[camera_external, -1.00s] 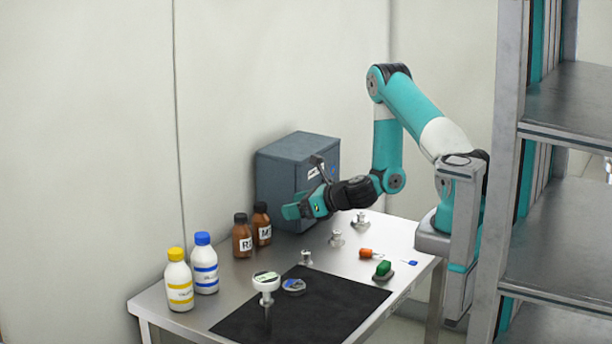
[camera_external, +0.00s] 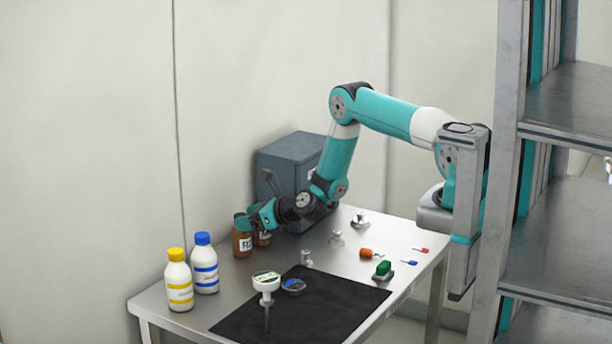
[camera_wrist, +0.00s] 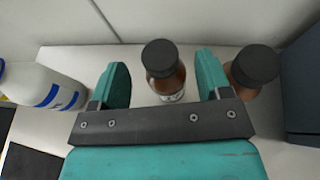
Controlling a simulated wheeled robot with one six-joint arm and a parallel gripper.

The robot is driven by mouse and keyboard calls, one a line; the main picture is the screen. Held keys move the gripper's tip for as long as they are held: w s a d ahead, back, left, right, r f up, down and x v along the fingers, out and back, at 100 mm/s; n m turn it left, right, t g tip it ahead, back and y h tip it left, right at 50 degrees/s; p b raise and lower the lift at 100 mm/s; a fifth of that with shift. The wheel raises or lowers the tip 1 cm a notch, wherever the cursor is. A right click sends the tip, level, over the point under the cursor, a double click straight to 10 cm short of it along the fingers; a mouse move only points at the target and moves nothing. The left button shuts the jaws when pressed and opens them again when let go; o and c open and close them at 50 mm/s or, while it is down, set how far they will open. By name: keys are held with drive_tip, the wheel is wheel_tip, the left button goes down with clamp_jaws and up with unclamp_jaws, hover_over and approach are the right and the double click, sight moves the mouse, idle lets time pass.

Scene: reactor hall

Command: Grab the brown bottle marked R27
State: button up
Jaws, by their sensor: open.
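Two brown bottles with black caps stand upright at the back of the table. The left one, with a white label starting with R (camera_external: 243,244), is partly hidden by my gripper (camera_external: 250,219). In the wrist view this bottle (camera_wrist: 165,82) stands between the two teal fingers of my gripper (camera_wrist: 163,85), with a gap on each side. My gripper is open and holds nothing. The second brown bottle (camera_external: 263,238) is just to the right, mostly hidden in the external view. In the wrist view it (camera_wrist: 250,75) sits outside the right finger, close to it.
A white bottle with a blue cap (camera_external: 205,265) and one with a yellow cap (camera_external: 178,282) stand left on the steel table. A grey cabinet (camera_external: 285,160) is behind right.

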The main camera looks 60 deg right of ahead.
drive_tip(key=shift+x, duration=1.4)
drive_tip(key=shift+f, duration=0.1)
drive_tip(key=shift+s, duration=0.1)
clamp_jaws()
